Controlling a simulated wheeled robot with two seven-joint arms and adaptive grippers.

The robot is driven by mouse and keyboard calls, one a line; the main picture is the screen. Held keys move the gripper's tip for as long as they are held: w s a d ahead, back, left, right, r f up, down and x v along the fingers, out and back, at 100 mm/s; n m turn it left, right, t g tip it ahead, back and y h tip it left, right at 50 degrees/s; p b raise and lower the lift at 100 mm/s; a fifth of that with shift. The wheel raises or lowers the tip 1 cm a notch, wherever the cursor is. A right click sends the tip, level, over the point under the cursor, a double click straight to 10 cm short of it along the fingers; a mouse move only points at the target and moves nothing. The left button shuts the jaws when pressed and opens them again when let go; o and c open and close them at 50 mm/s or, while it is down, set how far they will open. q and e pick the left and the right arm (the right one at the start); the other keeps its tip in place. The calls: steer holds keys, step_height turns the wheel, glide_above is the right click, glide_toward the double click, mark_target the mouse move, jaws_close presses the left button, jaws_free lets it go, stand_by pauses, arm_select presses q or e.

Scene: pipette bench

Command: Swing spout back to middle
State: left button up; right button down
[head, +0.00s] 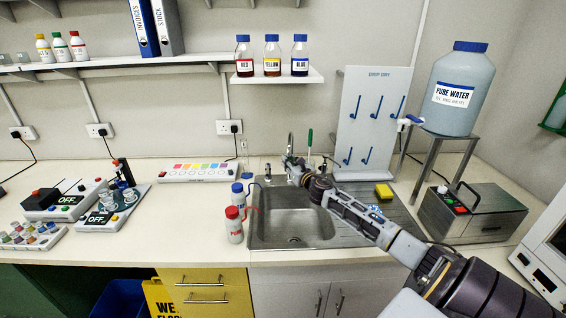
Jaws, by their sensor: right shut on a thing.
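The metal tap spout (291,143) rises at the back of the sink (291,243), and only its upper part shows above my gripper. My right arm reaches in from the lower right across the sink and drainer. My right gripper (290,164) is at the spout, shut on it. The fingers and wrist hide the lower part of the spout and the tap base. The exact contact and the spout's outlet are too small to tell. My left gripper is not in view.
Red-capped (234,225) and blue-capped (238,194) wash bottles stand left of the sink. A drip-dry pegboard (371,110), a yellow sponge (384,191) and a pure water tank (464,85) are to the right. A green-handled brush (309,140) stands behind the sink.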

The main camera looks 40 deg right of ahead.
steer(key=shift+s+d+r, duration=0.1)
steer(key=shift+s+d, duration=0.6)
steer(key=shift+d, duration=0.25)
steer(key=c, duration=1.3)
jaws_free()
steer(key=shift+c, duration=0.2)
steer(key=shift+s, duration=0.1)
steer(key=shift+s+a, duration=0.1)
steer(key=shift+s, duration=0.05)
steer(key=s+a, duration=0.2)
steer(key=s, duration=0.9)
steer(key=shift+s, duration=0.2)
